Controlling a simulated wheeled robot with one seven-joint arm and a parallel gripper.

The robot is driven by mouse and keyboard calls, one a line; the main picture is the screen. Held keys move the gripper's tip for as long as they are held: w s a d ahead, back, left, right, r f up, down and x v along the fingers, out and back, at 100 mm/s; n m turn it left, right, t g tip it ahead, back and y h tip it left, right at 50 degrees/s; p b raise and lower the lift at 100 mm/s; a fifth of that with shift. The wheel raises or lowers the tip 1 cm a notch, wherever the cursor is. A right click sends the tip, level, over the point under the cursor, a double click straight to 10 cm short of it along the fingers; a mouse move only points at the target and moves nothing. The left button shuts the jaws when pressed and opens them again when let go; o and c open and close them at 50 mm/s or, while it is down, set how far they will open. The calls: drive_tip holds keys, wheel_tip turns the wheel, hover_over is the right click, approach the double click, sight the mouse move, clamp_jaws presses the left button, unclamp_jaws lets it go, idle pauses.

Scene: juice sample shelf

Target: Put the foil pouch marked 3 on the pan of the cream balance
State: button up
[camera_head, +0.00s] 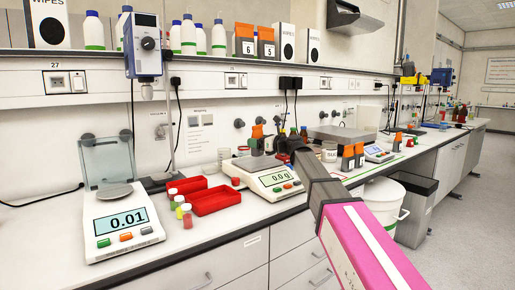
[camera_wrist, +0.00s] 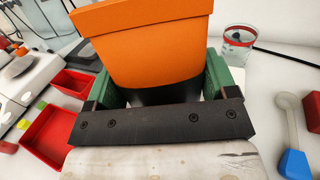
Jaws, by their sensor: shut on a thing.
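In the wrist view, my gripper (camera_wrist: 160,84) is shut on a foil pouch with an orange upper part (camera_wrist: 150,42) and a dark lower part. No number shows on its visible face, so I cannot read its mark. In the head view, my arm's dark end reaches over the bench beside the cream balance (camera_head: 268,180), which reads 0.0 g.
A white balance (camera_head: 122,222) reading 0.01 stands at the left. Red trays (camera_head: 214,200) and small vials (camera_head: 187,215) lie between the balances. Pouches marked 6 (camera_head: 244,47) and 5 (camera_head: 266,48) stand on the shelf.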

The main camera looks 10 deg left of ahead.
drive_tip(key=shift+f, duration=1.2)
drive_tip(key=o, duration=1)
drive_tip(key=shift+f, duration=0.1)
drive_tip(key=shift+s+d, duration=0.15)
drive_tip(key=shift+d, duration=0.15)
drive_tip(key=v, duration=1.1)
drive_tip(key=shift+d, duration=0.15)
